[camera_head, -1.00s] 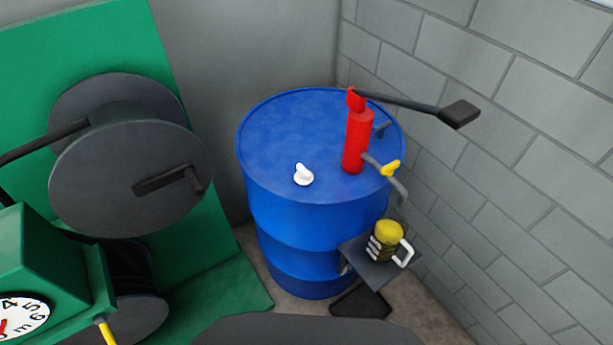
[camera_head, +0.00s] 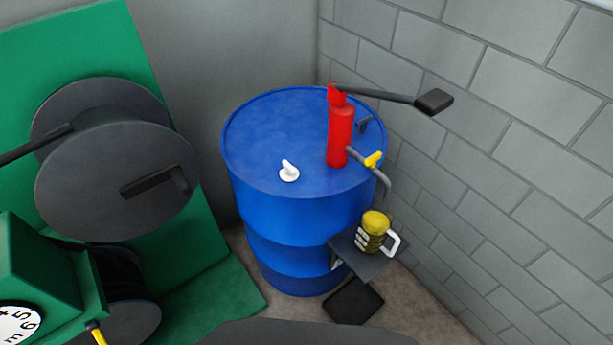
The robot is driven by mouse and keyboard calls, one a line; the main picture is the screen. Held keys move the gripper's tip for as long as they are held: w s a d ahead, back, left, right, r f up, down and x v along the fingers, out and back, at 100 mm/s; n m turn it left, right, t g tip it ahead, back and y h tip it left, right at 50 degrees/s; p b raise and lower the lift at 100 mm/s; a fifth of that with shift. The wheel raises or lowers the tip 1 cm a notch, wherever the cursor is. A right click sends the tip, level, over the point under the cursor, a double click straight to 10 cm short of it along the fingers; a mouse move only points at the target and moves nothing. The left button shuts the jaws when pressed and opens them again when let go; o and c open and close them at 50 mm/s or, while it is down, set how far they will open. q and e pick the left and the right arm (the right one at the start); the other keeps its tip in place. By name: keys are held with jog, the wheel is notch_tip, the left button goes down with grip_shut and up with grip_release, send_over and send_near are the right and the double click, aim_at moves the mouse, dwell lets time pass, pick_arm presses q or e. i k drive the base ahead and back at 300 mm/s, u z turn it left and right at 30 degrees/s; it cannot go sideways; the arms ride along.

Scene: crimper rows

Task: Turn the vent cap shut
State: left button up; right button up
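The white vent cap (camera_head: 289,172) sits on top of the blue drum (camera_head: 265,135), near the front of its lid. It has a round base with a raised tab. Neither of my grippers is in view, and nothing touches the cap.
A red hand pump (camera_head: 340,138) with a long dark lever (camera_head: 433,101) and a yellow tap (camera_head: 373,160) stands on the lid. A mug (camera_head: 374,232) rests on a small shelf (camera_head: 345,248). A green machine with a grey reel (camera_head: 115,180) is left; a block wall is right.

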aim_at(289, 168)
jog(key=z, duration=0.95)
jog(key=k, duration=1.2)
jog(key=z, duration=1.05)
jog(key=i, duration=1.9)
jog(key=u, duration=1.6)
jog(key=i, duration=0.6)
jog(key=u, duration=0.55)
